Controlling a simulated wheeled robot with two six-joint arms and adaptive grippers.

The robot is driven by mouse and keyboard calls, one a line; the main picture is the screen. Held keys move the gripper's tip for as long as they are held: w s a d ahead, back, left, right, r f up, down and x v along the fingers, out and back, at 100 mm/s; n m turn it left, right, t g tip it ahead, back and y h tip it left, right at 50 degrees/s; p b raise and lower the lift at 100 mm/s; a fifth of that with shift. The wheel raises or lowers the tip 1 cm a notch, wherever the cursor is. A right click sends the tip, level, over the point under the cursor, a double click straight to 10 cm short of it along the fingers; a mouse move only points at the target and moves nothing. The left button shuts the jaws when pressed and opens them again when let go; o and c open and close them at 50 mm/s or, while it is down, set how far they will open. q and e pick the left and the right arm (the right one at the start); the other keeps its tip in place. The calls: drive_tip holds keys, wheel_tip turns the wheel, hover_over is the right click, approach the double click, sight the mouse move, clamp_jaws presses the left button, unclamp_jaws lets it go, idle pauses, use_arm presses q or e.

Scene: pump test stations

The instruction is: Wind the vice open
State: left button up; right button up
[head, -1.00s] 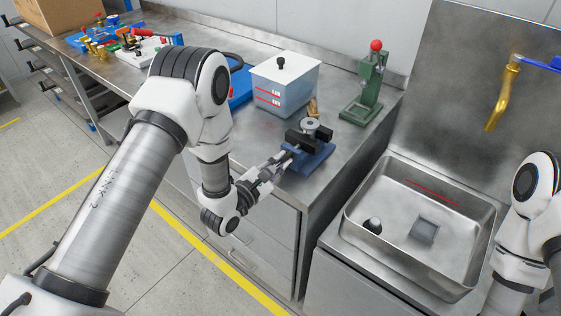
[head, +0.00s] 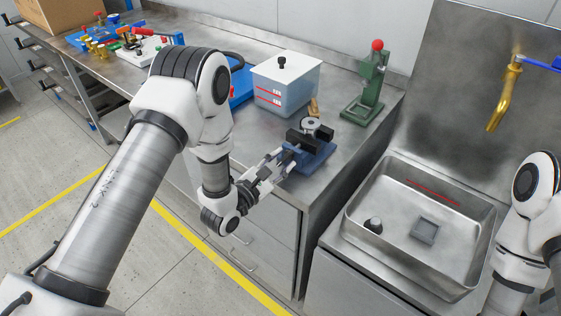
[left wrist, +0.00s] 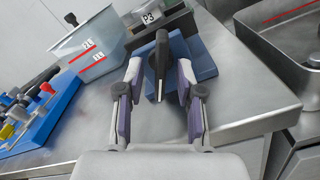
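The vice (head: 318,160) has a blue body and black jaws and stands near the front edge of the steel bench. A grey round part sits at its jaws. In the left wrist view the vice (left wrist: 203,62) shows its dark handle (left wrist: 161,62) pointing towards me. My left gripper (head: 279,163) is at the front of the vice. In the left wrist view its fingers (left wrist: 158,95) are spread, one on each side of the handle, with gaps visible. My right gripper is out of view; only part of that arm shows at the right edge.
Behind the vice stand a lidded tank (head: 285,88) with red marks and a green press (head: 367,90) with a red knob. A steel sink (head: 465,272) with a brass tap (head: 502,95) is at right. A blue fixture (left wrist: 40,112) lies left of the gripper.

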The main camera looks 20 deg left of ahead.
use_arm(q)
drive_tip(key=v, duration=1.2)
drive_tip(key=s+d+f+m+g+y, duration=0.1)
drive_tip(key=s+f+m+g, duration=0.35)
drive_tip(key=f, duration=0.35)
drive_tip(key=s+d+f+m+g+y, duration=0.1)
drive_tip(key=s+f+m+g+y, duration=0.1)
drive_tip(key=s+f+m+g, duration=0.45)
drive_tip(key=s+a+f+m+g+y, duration=0.1)
drive_tip(key=s+a+f+m+g, duration=0.1)
drive_tip(key=s+m, duration=0.4)
drive_tip(key=s+a+f+m+g+y, duration=0.2)
drive_tip(key=s+f+m+g, duration=0.2)
drive_tip(key=m, duration=0.4)
drive_tip(key=shift+s+a+f+m, duration=0.35)
drive_tip(key=shift+s+f, duration=0.25)
drive_tip(key=shift+s, duration=0.5)
